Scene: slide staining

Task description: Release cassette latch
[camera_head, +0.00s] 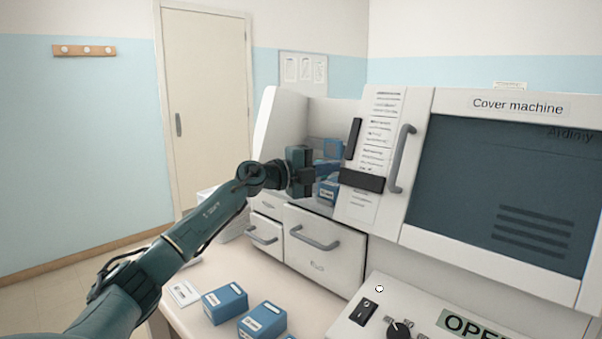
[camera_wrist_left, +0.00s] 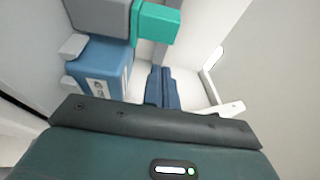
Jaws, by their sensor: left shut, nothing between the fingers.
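A blue cassette box with a white label (camera_head: 327,192) sits inside the open bay at the left of the cover machine. It also shows in the left wrist view (camera_wrist_left: 103,66), under a grey block (camera_wrist_left: 100,14) with a teal piece (camera_wrist_left: 156,22) at its end; I cannot tell for certain whether the teal piece is the latch. My left gripper (camera_head: 336,172) reaches into the bay in front of the box. Its dark blue fingers (camera_wrist_left: 161,88) are shut and empty, beside the box and apart from the teal piece. My right gripper is not in view.
The cover machine (camera_head: 515,104) has a dark window and a grey handle (camera_head: 401,158). A black block (camera_head: 362,181) sits close to my left fingers. Drawers (camera_head: 325,248) lie below the bay. Blue boxes (camera_head: 225,302) and a control panel (camera_head: 379,312) are in front.

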